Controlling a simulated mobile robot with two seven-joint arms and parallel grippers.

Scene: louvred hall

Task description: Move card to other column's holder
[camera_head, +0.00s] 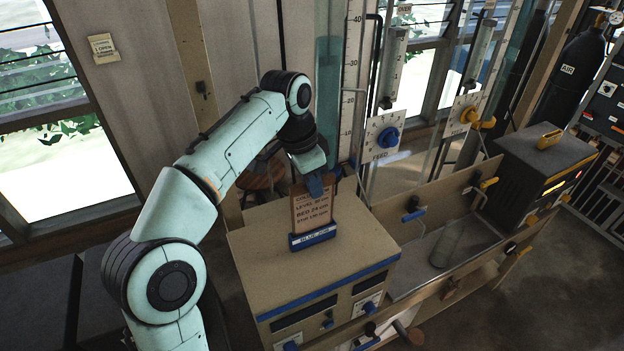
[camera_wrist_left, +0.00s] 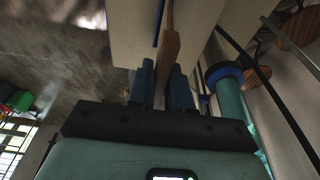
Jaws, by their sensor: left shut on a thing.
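A brown card (camera_head: 312,208) with printed lines, among them "LEVEL" and "BED", stands upright in a blue holder (camera_head: 312,238) on top of the tan box at the foot of the blue column. My left gripper (camera_head: 316,183) is above it, shut on the card's top edge. In the left wrist view the card (camera_wrist_left: 171,42) shows edge-on between the blue fingers (camera_wrist_left: 163,85). Whether its lower edge touches the holder's bottom is hidden. My right gripper is out of view.
The tan box (camera_head: 267,268) bears the blue holder. Beside it is a trough (camera_head: 425,272) with a clear cylinder (camera_head: 446,243). Glass columns, a scale (camera_head: 352,70) and panels with a blue knob (camera_head: 388,137) and yellow knob (camera_head: 478,118) stand behind. The dark box (camera_head: 540,165) is farther right.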

